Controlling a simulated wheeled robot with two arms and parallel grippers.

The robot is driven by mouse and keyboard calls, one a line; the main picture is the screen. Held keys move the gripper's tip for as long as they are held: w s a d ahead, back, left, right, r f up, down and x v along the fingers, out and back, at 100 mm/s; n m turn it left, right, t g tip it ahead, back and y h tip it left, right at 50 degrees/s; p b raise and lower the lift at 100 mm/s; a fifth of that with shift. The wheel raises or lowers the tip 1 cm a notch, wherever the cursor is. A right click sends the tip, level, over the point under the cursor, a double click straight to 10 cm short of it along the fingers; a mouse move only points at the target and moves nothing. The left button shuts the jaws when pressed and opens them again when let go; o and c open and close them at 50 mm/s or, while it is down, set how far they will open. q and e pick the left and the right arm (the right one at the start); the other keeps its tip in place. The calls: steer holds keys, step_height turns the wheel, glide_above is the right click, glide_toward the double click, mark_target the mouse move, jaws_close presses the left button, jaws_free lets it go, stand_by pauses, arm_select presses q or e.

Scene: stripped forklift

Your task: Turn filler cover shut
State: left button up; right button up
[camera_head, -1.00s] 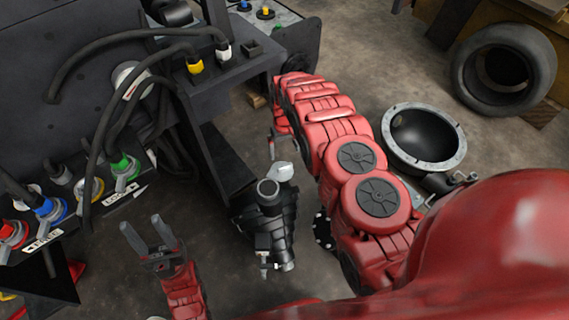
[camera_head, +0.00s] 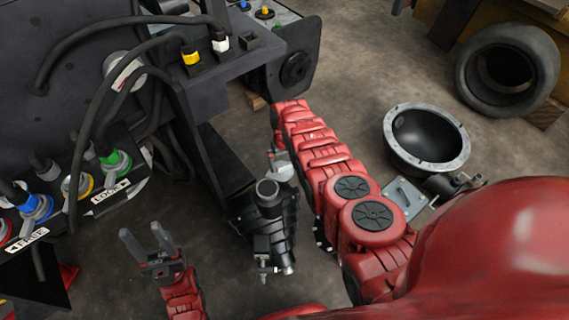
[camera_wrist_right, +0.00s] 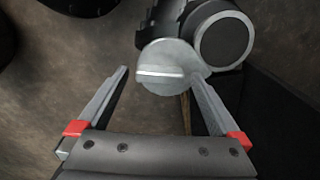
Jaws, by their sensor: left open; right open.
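The filler cover (camera_wrist_right: 167,66) is a round grey disc with a raised straight ridge, seen in the right wrist view at the top of a dark fitting. The ridge lies nearly level across that picture. In the head view the cover (camera_head: 283,169) is small and partly hidden by my right gripper. My right gripper (camera_wrist_right: 158,73) is open, with a fingertip on either side of the cover's lower part; I cannot tell whether either finger touches it. In the head view my left gripper (camera_head: 143,232) is open and empty, over the floor at lower left.
A dark capped cylinder (camera_wrist_right: 222,41) stands right beside the cover. The black panel (camera_head: 70,50) with hoses and coloured couplings fills the left. A round metal bowl-shaped part (camera_head: 428,140) and a tyre (camera_head: 507,68) lie at right. Floor between is mostly clear.

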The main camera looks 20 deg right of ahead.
jaws_close()
stand_by(0.3)
